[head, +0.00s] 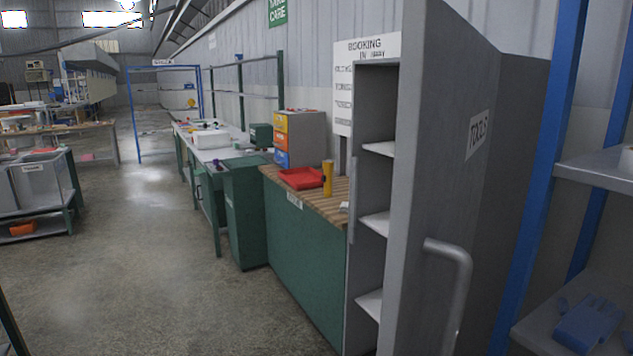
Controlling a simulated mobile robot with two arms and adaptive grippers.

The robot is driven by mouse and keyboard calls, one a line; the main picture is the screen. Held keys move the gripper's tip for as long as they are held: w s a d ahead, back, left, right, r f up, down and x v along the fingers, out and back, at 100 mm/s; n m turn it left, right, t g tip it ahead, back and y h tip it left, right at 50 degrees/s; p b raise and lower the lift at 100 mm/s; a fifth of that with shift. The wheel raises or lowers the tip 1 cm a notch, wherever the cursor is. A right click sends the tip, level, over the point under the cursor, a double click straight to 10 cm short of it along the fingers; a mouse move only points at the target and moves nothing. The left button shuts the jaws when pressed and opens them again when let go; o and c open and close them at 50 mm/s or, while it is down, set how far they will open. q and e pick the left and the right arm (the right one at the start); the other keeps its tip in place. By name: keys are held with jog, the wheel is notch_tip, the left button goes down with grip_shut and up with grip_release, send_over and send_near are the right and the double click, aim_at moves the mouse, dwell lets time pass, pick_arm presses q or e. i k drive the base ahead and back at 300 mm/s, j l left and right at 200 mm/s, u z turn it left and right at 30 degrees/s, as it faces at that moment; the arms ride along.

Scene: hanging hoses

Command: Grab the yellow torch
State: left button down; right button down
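The yellow torch (327,179) stands upright on the wooden top of a green workbench, right of the picture's middle. It has a dark band near its upper part. It is beside a red tray (301,178) and left of an open grey tool cabinet. Neither of my grippers shows in the head view, so I cannot see whether they hold anything.
The grey cabinet (433,150), marked TOOLS, has a large handle (457,275) and stands close on the right. Blue shelving (545,170) is at the far right. The green bench (305,265) borders clear concrete floor (150,270) on the left.

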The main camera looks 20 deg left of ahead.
aim_at(327, 165)
jog(key=i+j, duration=0.15)
jog(key=j, duration=0.2)
jog(key=i+j, duration=0.1)
jog(key=j, duration=0.25)
jog(key=i+j, duration=0.15)
jog(key=j, duration=0.2)
jog(key=i+j, duration=0.15)
jog(key=j, duration=0.2)
jog(key=i+j, duration=0.15)
jog(key=j, duration=0.2)
